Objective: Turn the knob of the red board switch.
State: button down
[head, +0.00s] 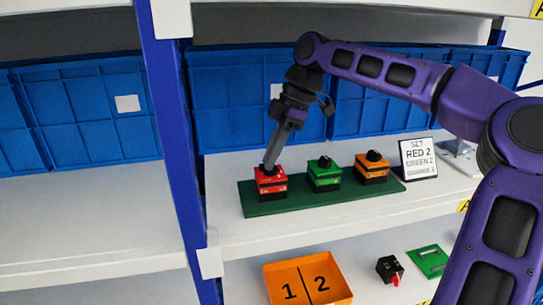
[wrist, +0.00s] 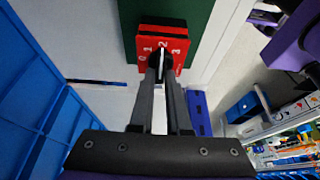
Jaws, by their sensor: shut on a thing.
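The red switch (head: 270,184) stands at the left end of a dark green board (head: 222,210) on the upper shelf. My gripper (head: 268,166) comes down on it from above, its fingers shut on the black knob. In the wrist view, the fingertips (wrist: 160,72) are closed around the dark knob (wrist: 166,60) at the middle of the red face (wrist: 150,37). White numbers 0, 1, 2 and 3 show around the knob. The fingers mostly cover the knob, so I cannot tell its exact setting.
A green switch (head: 324,178) and an orange switch (head: 371,170) stand to the right on the board. A sign (head: 418,159) reads "RED 2", "GREEN 2" and a less clear orange line. Blue bins (head: 230,120) stand behind. A blue post (head: 170,130) stands left.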

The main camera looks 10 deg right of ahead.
jog(key=c, duration=0.9)
grip_release()
jog(key=shift+r, duration=0.1)
jog(key=shift+d+r, duration=0.1)
jog(key=shift+r, duration=0.2)
jog(key=p+v, duration=0.1)
jog(key=v, duration=0.4)
jog(key=d, duration=0.4)
jog(key=d+p, duration=0.1)
jog(key=d, duration=0.6)
jog(key=shift+d+f, duration=0.35)
